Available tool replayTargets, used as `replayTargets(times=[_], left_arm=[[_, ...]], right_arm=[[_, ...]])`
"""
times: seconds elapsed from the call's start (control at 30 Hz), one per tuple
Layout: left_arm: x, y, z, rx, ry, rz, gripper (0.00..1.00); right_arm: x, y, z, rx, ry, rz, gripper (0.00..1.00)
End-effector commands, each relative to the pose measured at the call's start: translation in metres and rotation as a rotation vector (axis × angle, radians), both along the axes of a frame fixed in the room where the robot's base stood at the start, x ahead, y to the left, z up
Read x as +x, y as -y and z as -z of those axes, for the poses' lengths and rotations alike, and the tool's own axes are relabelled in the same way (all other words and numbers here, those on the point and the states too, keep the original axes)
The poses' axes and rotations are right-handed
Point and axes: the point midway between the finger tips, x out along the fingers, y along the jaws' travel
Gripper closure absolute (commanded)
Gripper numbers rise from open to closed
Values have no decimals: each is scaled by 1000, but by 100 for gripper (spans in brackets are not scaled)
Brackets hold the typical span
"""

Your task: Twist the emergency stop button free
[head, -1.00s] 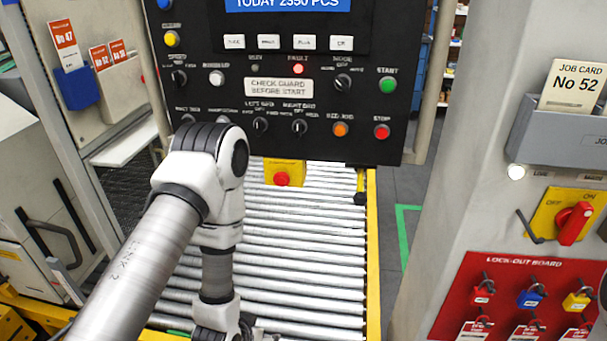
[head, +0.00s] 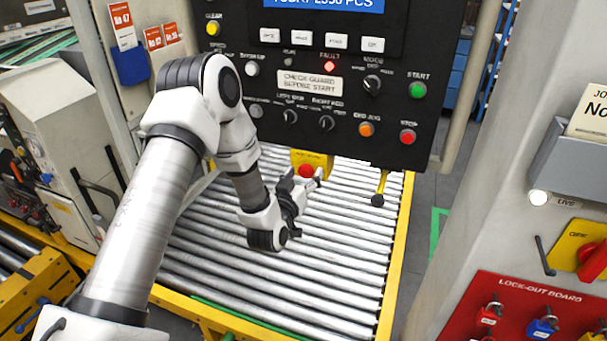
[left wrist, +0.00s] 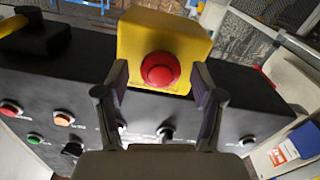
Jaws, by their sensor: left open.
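The emergency stop button (head: 306,171) is a red round knob on a yellow box (head: 318,160) under the black control panel. In the left wrist view the red button (left wrist: 160,70) faces the camera on its yellow box (left wrist: 187,35). My left gripper (head: 306,180) is open in front of the button. In the left wrist view its two fingers (left wrist: 160,80) stand apart, one on each side of the button and below its middle, with nothing between them gripped. Whether a finger touches the button I cannot tell. My right gripper does not show.
The black panel (head: 395,150) with switches and lamps hangs above the roller conveyor (head: 320,250). A lit red fault lamp (head: 329,66) shows on it. A short yellow lever with a black knob (head: 377,199) hangs to the right. A red lock-out board (head: 510,290) is at the lower right.

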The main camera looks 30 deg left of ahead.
Motion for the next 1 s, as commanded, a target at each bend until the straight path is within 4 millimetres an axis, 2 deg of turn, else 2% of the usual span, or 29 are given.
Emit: replayTargets(times=[0.07, 0.1, 0.17, 0.2, 0.27, 0.67, 1.0], left_arm=[[0, 0, 0, 0, -1, 0, 32], [0, 0, 0, 0, -1, 0, 39], [0, 0, 1, 0, -1, 0, 60], [0, 0, 1, 0, -1, 0, 75], [0, 0, 1, 0, -1, 0, 92], [0, 0, 0, 40, -11, 0, 92], [0, 0, -1, 233, -56, 0, 92]], right_arm=[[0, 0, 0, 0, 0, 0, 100], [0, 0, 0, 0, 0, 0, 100], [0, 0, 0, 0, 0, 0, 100], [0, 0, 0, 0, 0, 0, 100], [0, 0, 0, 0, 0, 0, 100], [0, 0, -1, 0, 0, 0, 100], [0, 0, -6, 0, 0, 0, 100]])
